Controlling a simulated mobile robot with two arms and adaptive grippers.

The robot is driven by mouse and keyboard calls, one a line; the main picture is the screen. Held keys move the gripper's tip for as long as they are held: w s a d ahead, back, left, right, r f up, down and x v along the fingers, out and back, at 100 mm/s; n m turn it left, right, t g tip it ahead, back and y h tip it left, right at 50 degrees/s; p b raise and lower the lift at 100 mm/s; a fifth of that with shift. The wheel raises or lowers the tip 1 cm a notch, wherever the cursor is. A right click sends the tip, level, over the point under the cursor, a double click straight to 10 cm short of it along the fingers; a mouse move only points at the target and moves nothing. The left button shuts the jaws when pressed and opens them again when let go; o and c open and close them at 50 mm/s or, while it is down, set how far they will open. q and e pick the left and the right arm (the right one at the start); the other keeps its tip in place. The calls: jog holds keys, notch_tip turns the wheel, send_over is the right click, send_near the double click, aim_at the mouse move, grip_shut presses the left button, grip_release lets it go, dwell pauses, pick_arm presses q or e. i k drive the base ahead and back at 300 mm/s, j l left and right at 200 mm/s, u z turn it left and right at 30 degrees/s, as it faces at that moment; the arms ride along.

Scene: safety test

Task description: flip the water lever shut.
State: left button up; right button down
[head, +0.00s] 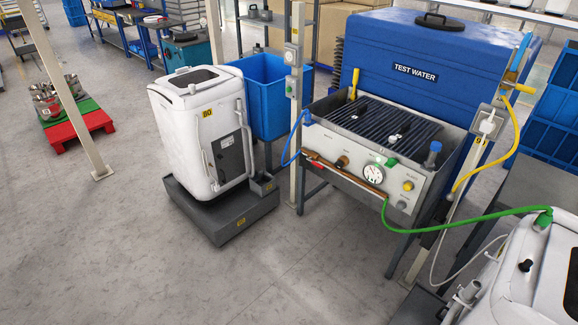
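The test-water station has a blue tank (450,45) labelled "TEST WATER" behind a dark slatted basin. Its grey front panel (345,150) carries a round gauge (373,175), knobs, and a long brown bar with a red end (314,156) at its left. This may be the water lever; I cannot tell for sure. A blue fitting (306,117) with a blue hose sits at the basin's left corner. A green hose (440,222) runs from the panel's lower right. Neither gripper shows in the head view.
A white machine (195,125) marked "80" stands on a grey base at left of the station. Another white machine (535,270) is at bottom right. Posts (298,90) stand beside the station, and a yellow hose (510,150) hangs at right. The floor in front is clear.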

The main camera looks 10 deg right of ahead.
aim_at(309, 160)
jog(key=i+j, duration=0.25)
jog(key=i, duration=0.25)
jog(key=i+j, duration=0.25)
jog(key=i, duration=0.3)
jog(key=i+j, duration=0.25)
jog(key=i, duration=0.25)
jog(key=i+l, duration=0.3)
jog(key=l, duration=0.15)
jog(key=i+l+z, duration=0.1)
jog(key=i+l, duration=0.15)
jog(key=l, duration=0.2)
jog(key=i+l, duration=0.3)
jog(key=l, duration=0.5)
